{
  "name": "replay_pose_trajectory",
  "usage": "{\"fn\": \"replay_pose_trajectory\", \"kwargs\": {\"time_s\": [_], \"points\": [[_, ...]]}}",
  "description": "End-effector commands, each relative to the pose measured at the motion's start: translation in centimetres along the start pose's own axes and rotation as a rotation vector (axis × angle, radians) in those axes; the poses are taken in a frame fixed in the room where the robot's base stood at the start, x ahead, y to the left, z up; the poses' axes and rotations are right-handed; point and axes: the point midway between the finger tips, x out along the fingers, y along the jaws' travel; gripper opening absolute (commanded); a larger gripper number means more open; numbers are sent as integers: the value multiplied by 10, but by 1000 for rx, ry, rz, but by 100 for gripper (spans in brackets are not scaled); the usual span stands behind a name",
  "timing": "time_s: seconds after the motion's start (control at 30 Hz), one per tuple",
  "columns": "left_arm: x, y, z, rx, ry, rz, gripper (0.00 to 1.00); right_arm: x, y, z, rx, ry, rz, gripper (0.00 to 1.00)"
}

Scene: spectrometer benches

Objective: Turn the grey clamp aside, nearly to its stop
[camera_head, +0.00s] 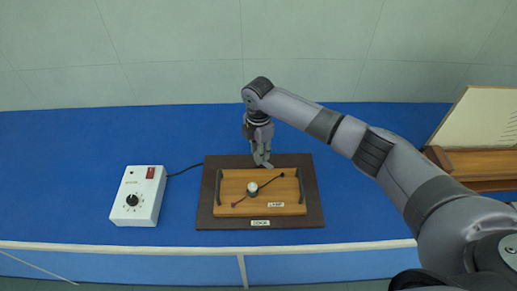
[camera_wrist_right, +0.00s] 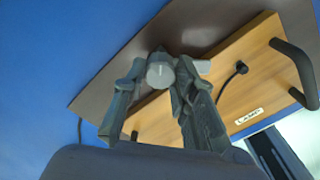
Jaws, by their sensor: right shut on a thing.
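The grey clamp (camera_wrist_right: 160,74) shows in the right wrist view as a round grey end between my fingertips. It is at the edge of a wooden board labelled LAMP (camera_head: 290,209), which lies on a dark brown base plate (camera_head: 206,195). In the head view my right gripper (camera_head: 263,161) reaches down at the board's back edge and mostly hides the clamp. My right gripper (camera_wrist_right: 158,68) is shut on the clamp. How far the clamp is turned cannot be told. My left gripper is not in view.
The board has a dark handle (camera_head: 301,187) on each side and a pale round post (camera_head: 252,188) with leads in its middle. A white box (camera_head: 138,195) with a black knob stands left, its cable running to the plate. A wooden stand (camera_head: 470,163) is right. Blue bench is clear between.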

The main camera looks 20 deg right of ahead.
Motion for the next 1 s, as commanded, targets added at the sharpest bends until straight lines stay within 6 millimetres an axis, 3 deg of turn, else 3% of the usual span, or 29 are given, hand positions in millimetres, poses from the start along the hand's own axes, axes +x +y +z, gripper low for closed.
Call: {"fn": "replay_pose_trajectory", "kwargs": {"time_s": [0.6,1.0], "points": [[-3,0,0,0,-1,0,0,-1,0,0,-564,1,3,0],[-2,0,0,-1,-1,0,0,-1,0,0,-778,0,3,0]]}}
